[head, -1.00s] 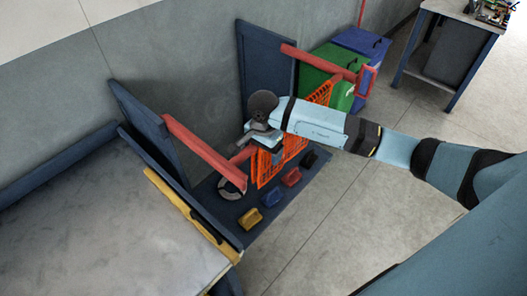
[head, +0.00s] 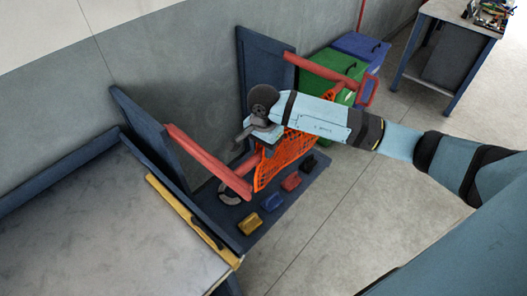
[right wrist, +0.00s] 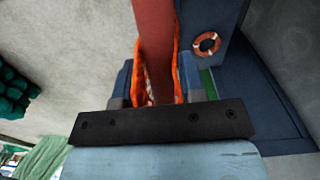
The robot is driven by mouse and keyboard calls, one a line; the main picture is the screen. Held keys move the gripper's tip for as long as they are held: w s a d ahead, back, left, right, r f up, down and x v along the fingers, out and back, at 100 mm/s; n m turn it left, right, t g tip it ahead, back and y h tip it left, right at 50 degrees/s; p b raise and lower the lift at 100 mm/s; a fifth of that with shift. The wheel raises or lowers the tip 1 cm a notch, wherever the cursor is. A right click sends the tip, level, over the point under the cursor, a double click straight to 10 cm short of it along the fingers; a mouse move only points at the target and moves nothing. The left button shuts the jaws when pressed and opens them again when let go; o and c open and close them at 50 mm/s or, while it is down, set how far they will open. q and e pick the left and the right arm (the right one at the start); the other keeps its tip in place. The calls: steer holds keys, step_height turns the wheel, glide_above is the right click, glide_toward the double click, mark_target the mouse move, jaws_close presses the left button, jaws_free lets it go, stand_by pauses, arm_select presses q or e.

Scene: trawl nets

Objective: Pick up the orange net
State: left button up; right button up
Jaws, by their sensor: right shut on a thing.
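The orange net (head: 286,158) hangs around the red bar in the middle of the blue rack, with its lower edge above the rack's base. My right gripper (head: 262,140) is at the top of the net, seen from above, with the forearm coming in from the right. In the right wrist view, the fingers of my right gripper (right wrist: 156,88) sit on both sides of the red bar (right wrist: 155,35), and orange net (right wrist: 176,65) shows along both sides of that bar. The gripper is shut on the net. Its fingertips are partly hidden in the head view. My left gripper is not in view.
Red bars (head: 208,160) stick out from blue panels (head: 150,140) on the left and at the back. Several small coloured blocks, including a yellow one (head: 249,224), line the rack's base. Green (head: 327,82) and blue (head: 362,48) bins stand behind. The floor at right is clear.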

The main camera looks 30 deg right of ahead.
arm_select(q)
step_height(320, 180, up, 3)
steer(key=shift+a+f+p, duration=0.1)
steer(key=shift+p, duration=1)
arm_select(e)
step_height(320, 180, up, 7)
jaws_close()
steer(key=shift+r, duration=0.3)
arm_select(q)
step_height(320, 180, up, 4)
steer(key=p, duration=0.3)
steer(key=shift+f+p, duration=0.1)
steer(key=shift+p, duration=0.25)
arm_select(e)
step_height(320, 180, up, 18)
